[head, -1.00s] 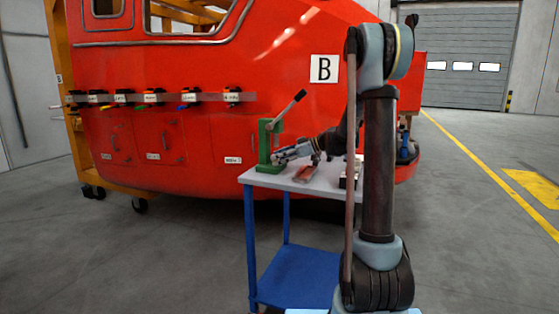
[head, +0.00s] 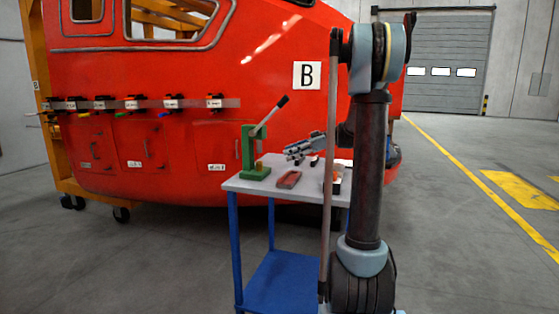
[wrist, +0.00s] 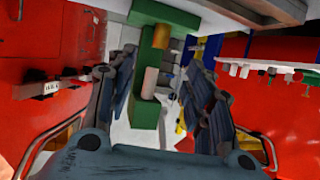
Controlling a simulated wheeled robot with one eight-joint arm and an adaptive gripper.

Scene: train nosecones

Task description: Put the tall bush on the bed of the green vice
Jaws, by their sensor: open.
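The green vice (head: 249,152) stands upright at the left end of the table, its dark lever slanting up to the right. A small brass-coloured cylinder, which looks like the tall bush (head: 259,166), stands upright on its bed. My gripper (head: 288,154) is open and empty, to the right of the vice and apart from the bush. In the wrist view the green vice (wrist: 145,112) shows between my spread fingers, with a brass-coloured piece (wrist: 160,37) and a tan cylinder (wrist: 150,81) against it. I cannot tell which of these is the bush there.
A grey-topped table (head: 240,184) with blue legs carries a flat red block (head: 289,180) and a dark box with an orange item (head: 333,180), partly behind my arm. The red train nosecone (head: 190,85) stands close behind. Open floor lies left and in front.

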